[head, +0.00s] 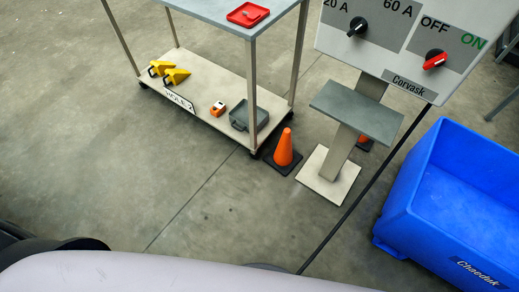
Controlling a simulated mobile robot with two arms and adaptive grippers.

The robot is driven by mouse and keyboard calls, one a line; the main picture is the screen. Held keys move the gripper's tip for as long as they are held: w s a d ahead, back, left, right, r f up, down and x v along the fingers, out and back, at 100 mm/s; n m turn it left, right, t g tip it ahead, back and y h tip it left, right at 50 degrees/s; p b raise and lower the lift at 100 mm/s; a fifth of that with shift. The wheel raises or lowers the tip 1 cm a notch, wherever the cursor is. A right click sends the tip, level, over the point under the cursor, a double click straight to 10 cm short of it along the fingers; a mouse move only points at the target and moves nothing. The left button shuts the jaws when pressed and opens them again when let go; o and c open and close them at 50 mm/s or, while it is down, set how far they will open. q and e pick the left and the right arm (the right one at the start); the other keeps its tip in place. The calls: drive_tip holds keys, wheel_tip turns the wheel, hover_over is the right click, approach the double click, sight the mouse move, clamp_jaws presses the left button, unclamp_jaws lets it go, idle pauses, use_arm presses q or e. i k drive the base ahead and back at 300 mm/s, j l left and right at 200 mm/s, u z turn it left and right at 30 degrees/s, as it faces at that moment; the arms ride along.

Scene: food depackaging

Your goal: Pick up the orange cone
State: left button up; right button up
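An orange cone (284,148) with a dark square base stands upright on the concrete floor, beside the lower right corner of the cart. Part of a second orange cone (364,138) shows behind the post of the control panel stand; most of it is hidden. Neither of my grippers shows in the head view.
A cart (215,119) holds yellow tools (177,76), a small orange device (218,108) and a grey case (249,116); a red item (248,14) lies on top. A panel stand (328,176) and a blue bin (455,200) are at right. The floor at left is clear.

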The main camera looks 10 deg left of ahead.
sight(283, 158)
drive_tip(key=z, duration=0.3)
drive_tip(key=i+j+z, duration=0.15)
drive_tip(key=j+z, duration=0.8)
drive_tip(key=j, duration=0.2)
